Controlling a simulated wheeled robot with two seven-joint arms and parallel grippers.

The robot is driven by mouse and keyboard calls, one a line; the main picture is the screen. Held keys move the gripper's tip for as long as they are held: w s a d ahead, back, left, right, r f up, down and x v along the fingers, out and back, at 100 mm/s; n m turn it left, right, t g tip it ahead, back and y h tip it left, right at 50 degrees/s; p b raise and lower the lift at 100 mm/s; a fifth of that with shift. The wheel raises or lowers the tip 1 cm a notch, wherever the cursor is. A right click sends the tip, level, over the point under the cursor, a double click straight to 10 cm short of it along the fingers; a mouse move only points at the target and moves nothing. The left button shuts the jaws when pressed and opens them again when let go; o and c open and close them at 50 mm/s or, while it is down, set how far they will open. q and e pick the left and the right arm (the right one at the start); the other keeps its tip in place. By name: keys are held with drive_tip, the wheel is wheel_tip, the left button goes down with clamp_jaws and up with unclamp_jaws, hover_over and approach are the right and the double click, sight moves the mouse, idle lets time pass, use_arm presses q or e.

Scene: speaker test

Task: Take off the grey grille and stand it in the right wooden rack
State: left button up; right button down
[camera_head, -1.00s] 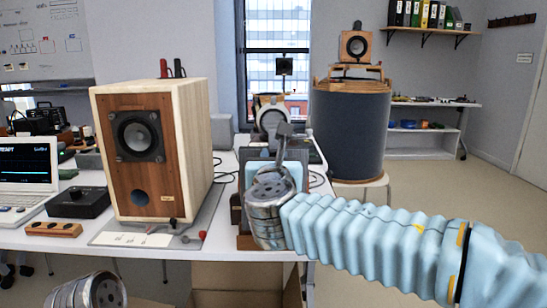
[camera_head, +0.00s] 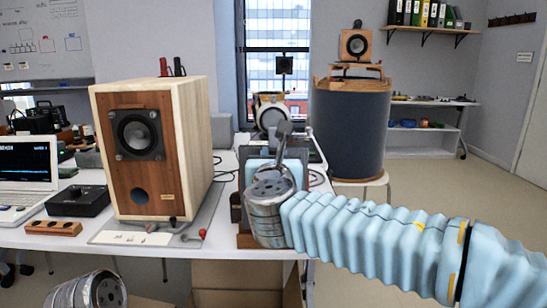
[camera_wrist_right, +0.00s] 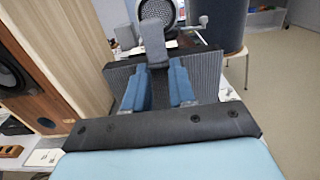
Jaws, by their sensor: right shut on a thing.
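The speaker (camera_head: 142,152) stands on the table's left half with its driver bare and no grille on its front. My right gripper (camera_wrist_right: 158,88) is shut on the grey grille (camera_wrist_right: 205,75), by its dark handle (camera_wrist_right: 153,45) between the blue fingers. The grille is a ribbed panel with a dark edge. In the head view my right wrist hides most of it. A dark wooden rack (camera_head: 246,241) shows around and below the gripper; I cannot tell whether the grille touches it. My left gripper (camera_head: 100,292) is at the bottom left, with its fingertips not visible.
A laptop (camera_head: 24,178), a black box (camera_head: 78,201) and a small wooden block (camera_head: 53,228) lie left of the speaker. A red-tipped lead lies before it. A large dark drum (camera_head: 350,130) stands on a stool behind my right arm. An open cardboard box (camera_head: 235,275) is below the table.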

drive_tip(key=shift+f+b, duration=2)
drive_tip(key=shift+f, duration=0.1)
idle(2.1)
drive_tip(key=c, duration=0.9)
unclamp_jaws()
drive_tip(key=shift+o, duration=0.2)
